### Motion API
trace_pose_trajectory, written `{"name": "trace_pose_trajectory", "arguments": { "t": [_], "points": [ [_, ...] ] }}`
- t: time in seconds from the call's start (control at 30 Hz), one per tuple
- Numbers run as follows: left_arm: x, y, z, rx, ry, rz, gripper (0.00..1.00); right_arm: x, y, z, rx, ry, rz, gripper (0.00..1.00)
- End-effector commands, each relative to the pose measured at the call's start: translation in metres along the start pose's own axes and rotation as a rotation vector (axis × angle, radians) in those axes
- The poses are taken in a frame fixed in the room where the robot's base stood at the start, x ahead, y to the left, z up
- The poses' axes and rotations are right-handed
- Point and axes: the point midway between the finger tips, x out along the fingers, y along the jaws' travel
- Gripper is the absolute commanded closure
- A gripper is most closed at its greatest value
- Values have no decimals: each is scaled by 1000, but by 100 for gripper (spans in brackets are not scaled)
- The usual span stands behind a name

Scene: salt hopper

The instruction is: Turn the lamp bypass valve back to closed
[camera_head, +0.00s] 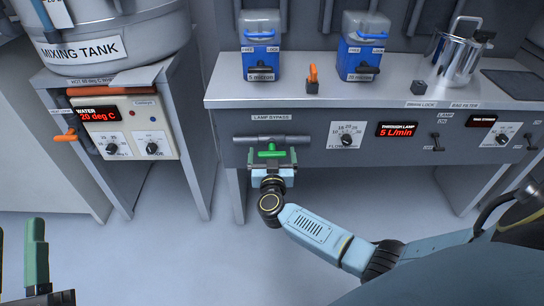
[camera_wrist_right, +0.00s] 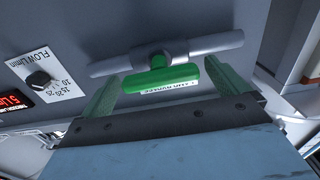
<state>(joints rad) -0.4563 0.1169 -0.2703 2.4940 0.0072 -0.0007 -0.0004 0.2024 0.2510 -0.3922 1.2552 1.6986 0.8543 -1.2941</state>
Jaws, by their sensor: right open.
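The lamp bypass valve is a grey horizontal pipe (camera_head: 244,140) on the bench front, under the "LAMP BYPASS" label. Its green handle (camera_head: 269,153) lies roughly parallel to the pipe; it also shows in the right wrist view (camera_wrist_right: 160,79), with a small white label. My right gripper (camera_head: 271,162) is open just in front of the valve. In the right wrist view its green fingers (camera_wrist_right: 166,92) stand at either end of the handle, which lies between them; contact cannot be told. My left gripper (camera_head: 20,252) is at the lower left, partly cut off, fingers apart and empty.
The flow dial (camera_head: 346,135) and the "5 L/min" display (camera_head: 397,130) sit right of the valve. Blue containers (camera_head: 260,62) and an orange lever (camera_head: 312,79) stand on the bench top (camera_head: 290,92). The mixing tank (camera_head: 120,40) is at left. Floor below the valve is open.

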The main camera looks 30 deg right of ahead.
Motion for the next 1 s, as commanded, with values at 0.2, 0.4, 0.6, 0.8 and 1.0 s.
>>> {"name": "trace_pose_trajectory", "arguments": {
  "t": [0.2, 0.4, 0.6, 0.8, 1.0],
  "points": [
    [0, 1, -9, -3, 60, 3, 64, 6, 0, 0, 1, -1, -1, 1],
    [0, 1, -9, -3, 63, 3, 64, 6, 0, 0, 1, -1, 0, 1],
    [0, 1, -9, -3, 62, 3, 64, 6, 0, 0, 1, -1, 0, 21],
    [0, 1, -9, -3, 61, 3, 64, 6, 0, 0, 1, -1, 0, 46],
    [0, 1, -9, -3, 54, 3, 64, 6, 0, 0, 10, -1, 0, 45]
  ]
}}
